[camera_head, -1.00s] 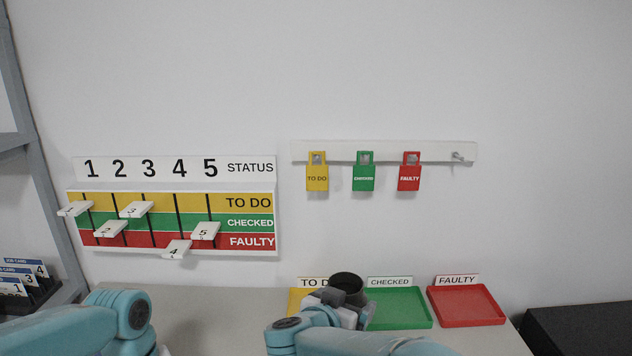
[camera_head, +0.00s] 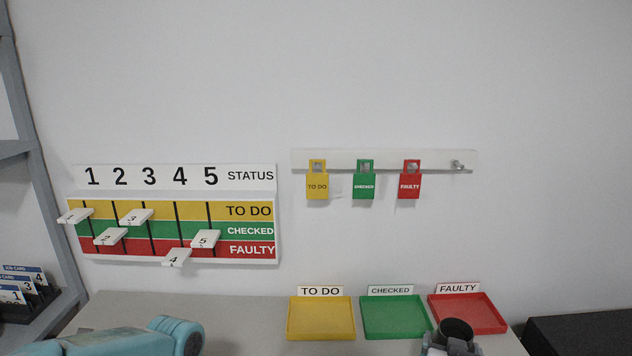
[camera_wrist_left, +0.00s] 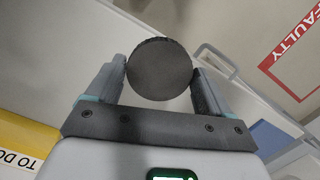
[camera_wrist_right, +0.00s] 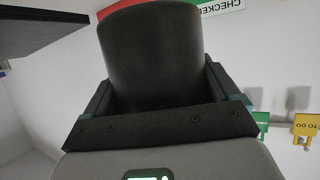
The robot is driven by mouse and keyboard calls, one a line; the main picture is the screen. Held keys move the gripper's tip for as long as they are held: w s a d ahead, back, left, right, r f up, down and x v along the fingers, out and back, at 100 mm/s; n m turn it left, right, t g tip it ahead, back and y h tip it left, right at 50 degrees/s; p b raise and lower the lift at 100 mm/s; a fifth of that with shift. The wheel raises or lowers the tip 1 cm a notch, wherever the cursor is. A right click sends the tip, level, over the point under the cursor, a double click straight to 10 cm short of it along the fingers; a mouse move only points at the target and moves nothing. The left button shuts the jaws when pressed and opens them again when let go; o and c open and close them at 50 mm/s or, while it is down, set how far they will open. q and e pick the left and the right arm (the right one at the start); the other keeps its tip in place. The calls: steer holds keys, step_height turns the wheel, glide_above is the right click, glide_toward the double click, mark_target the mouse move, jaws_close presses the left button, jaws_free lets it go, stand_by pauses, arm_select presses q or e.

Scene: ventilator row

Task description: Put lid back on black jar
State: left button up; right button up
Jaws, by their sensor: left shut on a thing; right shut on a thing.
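The black jar (camera_head: 457,332) is upright at the lower right of the head view, with its dark round opening uncovered. My right gripper (camera_head: 450,346) is shut on it, in front of the red tray; the jar also fills the fingers in the right wrist view (camera_wrist_right: 152,55). In the left wrist view a round black lid (camera_wrist_left: 159,69) with a ridged edge is held between the fingers of my left gripper (camera_wrist_left: 162,85). The left gripper and the lid are out of the head view; only my left arm shows at lower left.
A yellow tray (camera_head: 321,318), a green tray (camera_head: 396,317) and a red tray (camera_head: 470,312) line the back of the table. A status board (camera_head: 172,230) and a rail with tags (camera_head: 383,161) are on the wall. A dark box (camera_head: 580,335) stands at right.

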arm_select(q)
steer(key=shift+w+d+f+m, duration=0.2)
steer(key=shift+d+f+m, duration=0.2)
steer(key=shift+m, duration=0.3)
arm_select(e)
steer(key=shift+s+a+f+n+t+y, duration=0.15)
steer(key=shift+s+a+f+n+y, duration=0.3)
steer(key=shift+s+f+y, duration=0.1)
steer(key=shift+s+a+f+n+t+y, duration=0.15)
steer(key=shift+s+a+f+n+y, duration=0.15)
steer(key=shift+s+f+n+y, duration=0.2)
arm_select(q)
steer(key=shift+w+f+m, duration=0.25)
steer(key=shift+w+m, duration=0.1)
steer(key=shift+m, duration=0.55)
steer(key=shift+w, duration=0.1)
steer(key=shift+m, duration=0.4)
arm_select(e)
steer(key=s+a+f+n+y, duration=0.2)
steer(key=a+y, duration=0.1)
steer(key=a, duration=0.3)
steer(key=shift+s+f+t, duration=0.15)
steer(key=shift+s+t, duration=0.05)
steer(key=shift+t, duration=0.1)
steer(key=shift+a+n, duration=0.1)
steer(key=shift+n, duration=0.15)
